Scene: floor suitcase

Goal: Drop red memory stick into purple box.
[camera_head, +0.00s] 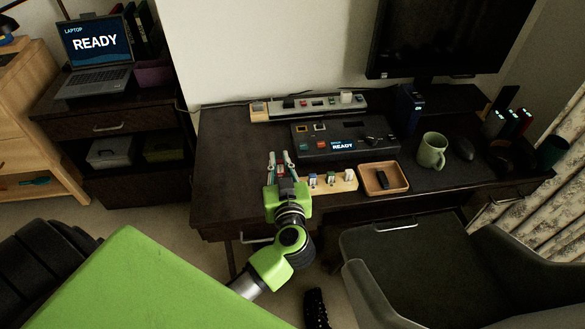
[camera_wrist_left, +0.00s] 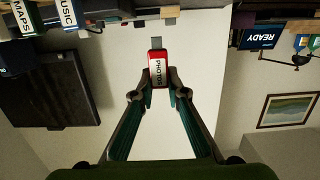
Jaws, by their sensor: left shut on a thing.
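My left gripper (camera_head: 281,160) is over the desk's front left part, just left of the wooden stick holder (camera_head: 334,184). In the left wrist view, its fingers (camera_wrist_left: 159,90) are shut on the red memory stick (camera_wrist_left: 158,72), labelled PHOTOS, with its grey metal plug pointing away from the gripper. In the head view the stick is small and mostly hidden between the fingers. The purple box (camera_head: 153,74) stands on the dark cabinet at the upper left, right beside the laptop (camera_head: 97,52), far from the gripper. My right gripper is not in view.
The holder carries other sticks; MAPS (camera_wrist_left: 23,17) and MUSIC (camera_wrist_left: 67,13) show in the wrist view. A READY device (camera_head: 343,146), a wooden tray (camera_head: 397,190) and a green mug (camera_head: 432,151) are on the desk (camera_head: 222,165). A chair (camera_head: 425,255) stands in front.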

